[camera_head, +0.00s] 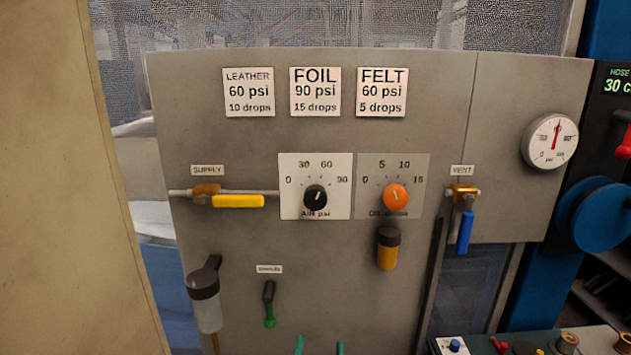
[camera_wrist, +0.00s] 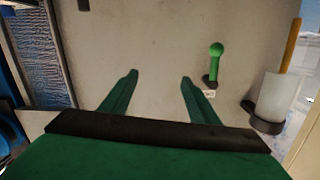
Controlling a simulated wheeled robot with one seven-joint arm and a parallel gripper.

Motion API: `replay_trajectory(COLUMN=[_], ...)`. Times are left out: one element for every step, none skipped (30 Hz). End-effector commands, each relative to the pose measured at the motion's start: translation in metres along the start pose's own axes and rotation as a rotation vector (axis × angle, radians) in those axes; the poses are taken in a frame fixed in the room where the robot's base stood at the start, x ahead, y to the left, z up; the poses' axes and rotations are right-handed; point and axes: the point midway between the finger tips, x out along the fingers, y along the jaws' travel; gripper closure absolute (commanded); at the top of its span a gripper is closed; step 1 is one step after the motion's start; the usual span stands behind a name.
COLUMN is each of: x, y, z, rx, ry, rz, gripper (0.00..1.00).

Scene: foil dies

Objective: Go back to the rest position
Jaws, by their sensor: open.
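My gripper (camera_wrist: 158,80) shows in the wrist view with its two green fingers apart and nothing between them. Its fingertips also show at the bottom edge of the head view (camera_head: 319,346). The fingers are in front of the grey panel (camera_head: 330,135). A green-knobbed lever (camera_head: 269,308) is on the panel, up and left of the fingertips in the head view. In the wrist view the lever (camera_wrist: 215,62) is to the right of the fingers, apart from them. The rest of my arm is hidden in the head view.
The panel holds a yellow supply handle (camera_head: 238,201), a black air dial (camera_head: 316,197), an orange oil dial (camera_head: 395,197), a blue vent handle (camera_head: 465,232) and a gauge (camera_head: 550,141). A clear filter bowl (camera_head: 207,313) sticks out at lower left. A bench (camera_head: 480,344) stands at lower right.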

Motion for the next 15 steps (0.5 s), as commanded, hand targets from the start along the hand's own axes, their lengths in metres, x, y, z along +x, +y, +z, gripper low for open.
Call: replay_trajectory(x=[-0.007, -0.011, -0.016, -0.02, -0.025, -0.031, -0.036, -0.042, -0.049, -0.055, -0.061, -0.069, -0.075, -0.082, -0.091], y=[0.004, 0.006, 0.008, 0.01, 0.011, 0.013, 0.015, 0.017, 0.019, 0.02, 0.022, 0.024, 0.025, 0.027, 0.029], z=[0.02, 0.028, 0.04, 0.048, 0.057, 0.067, 0.075, 0.083, 0.093, 0.101, 0.108, 0.118, 0.125, 0.131, 0.14], rx=[-0.012, -0.019, -0.029, -0.036, -0.042, -0.05, -0.056, -0.061, -0.069, -0.075, -0.081, -0.088, -0.092, -0.097, -0.103], ry=[-0.015, -0.018, -0.022, -0.025, -0.028, -0.032, -0.035, -0.038, -0.042, -0.045, -0.048, -0.052, -0.056, -0.059, -0.063], rz=[0.001, 0.0, -0.002, -0.003, -0.005, -0.007, -0.008, -0.009, -0.011, -0.012, -0.013, -0.015, -0.016, -0.017, -0.019], gripper=[0.45, 0.45, 0.45, 0.45, 0.45, 0.45, 0.45, 0.45, 0.45, 0.45, 0.45, 0.45, 0.45, 0.45, 0.45])
